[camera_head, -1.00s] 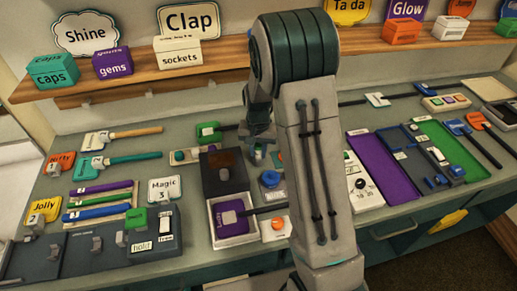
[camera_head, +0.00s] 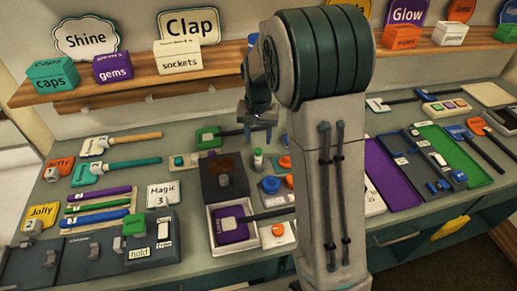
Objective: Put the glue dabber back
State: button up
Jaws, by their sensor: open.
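A small pale upright bottle with a green cap (camera_head: 258,159), which looks like the glue dabber, stands on the bench behind the blue round knob. My gripper (camera_head: 260,130) points down, open, a little above and apart from it. Nothing shows between its fingers. My arm hides the bench just to the right, and what the bottle's foot rests on is too small to tell.
A dark box (camera_head: 224,178) and an open white tray with a purple block (camera_head: 231,226) stand left and in front. The blue knob (camera_head: 270,185) and an orange one (camera_head: 285,162) are close by. The shelf (camera_head: 130,78) runs behind.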

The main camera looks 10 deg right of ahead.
notch_tip(320, 180, up, 3)
jog(key=shift+r, duration=0.1)
jog(key=s+r+n+t, duration=0.1)
jog(key=s+r+n, duration=0.1)
jog(key=s, duration=1)
jog(key=s+r+n+t, duration=0.2)
jog(key=s+r, duration=0.2)
jog(key=s, duration=0.8)
jog(key=shift+n, duration=0.3)
